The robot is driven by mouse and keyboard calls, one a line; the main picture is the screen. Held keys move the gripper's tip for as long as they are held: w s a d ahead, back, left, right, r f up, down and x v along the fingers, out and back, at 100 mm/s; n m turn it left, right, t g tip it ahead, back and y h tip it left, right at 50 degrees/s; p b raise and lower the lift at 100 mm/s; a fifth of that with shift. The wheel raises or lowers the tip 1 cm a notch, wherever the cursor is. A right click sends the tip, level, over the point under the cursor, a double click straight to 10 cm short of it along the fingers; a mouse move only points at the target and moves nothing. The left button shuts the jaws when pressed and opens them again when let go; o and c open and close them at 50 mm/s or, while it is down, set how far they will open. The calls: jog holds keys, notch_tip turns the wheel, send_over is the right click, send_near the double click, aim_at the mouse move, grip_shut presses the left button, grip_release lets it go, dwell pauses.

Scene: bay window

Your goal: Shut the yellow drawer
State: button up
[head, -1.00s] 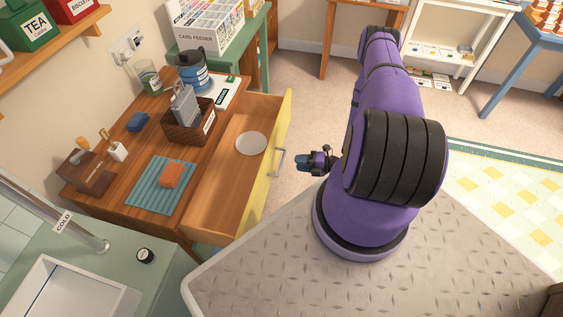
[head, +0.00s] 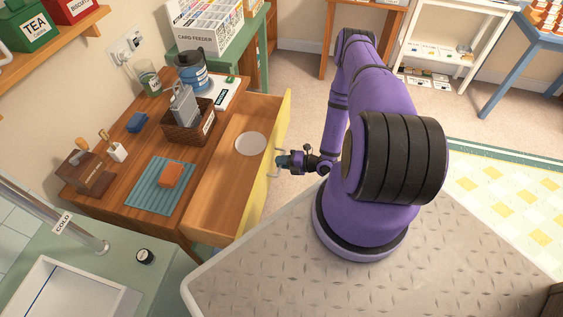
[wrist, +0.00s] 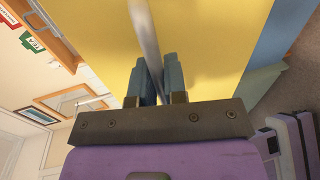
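The yellow drawer (head: 266,160) stands pulled out from the wooden desk, its inside showing. A round pale disc (head: 251,144) lies in it. The same yellow front fills much of the wrist view (wrist: 215,45). The drawer's grey bar handle (head: 277,165) is partly hidden by my gripper (head: 283,161) in the head view. In the wrist view, the handle (wrist: 146,45) runs between the two blue-grey fingers of my gripper (wrist: 156,82). The fingers lie close on both sides of the bar; whether they press on it I cannot tell.
The desk top (head: 125,150) holds a wicker basket (head: 190,123), a blue jug (head: 192,70), a teal mat (head: 150,198) with an orange block (head: 170,175), and a wooden block with tools (head: 85,173). A sink counter (head: 160,280) lies at the near left.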

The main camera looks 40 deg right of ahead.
grip_shut()
jog(key=shift+w, duration=0.1)
jog(key=r+x, duration=0.2)
jog(key=x, duration=0.7)
jog(key=r+x, duration=0.2)
jog(key=x, duration=0.8)
jog(key=shift+x, duration=0.8)
jog(key=o, duration=0.6)
grip_release()
jog(key=shift+r, duration=0.2)
jog(key=shift+c, duration=0.2)
jog(key=shift+d, duration=0.1)
jog(key=v, duration=1)
jog(key=shift+s+d, duration=0.15)
jog(key=shift+s, duration=0.2)
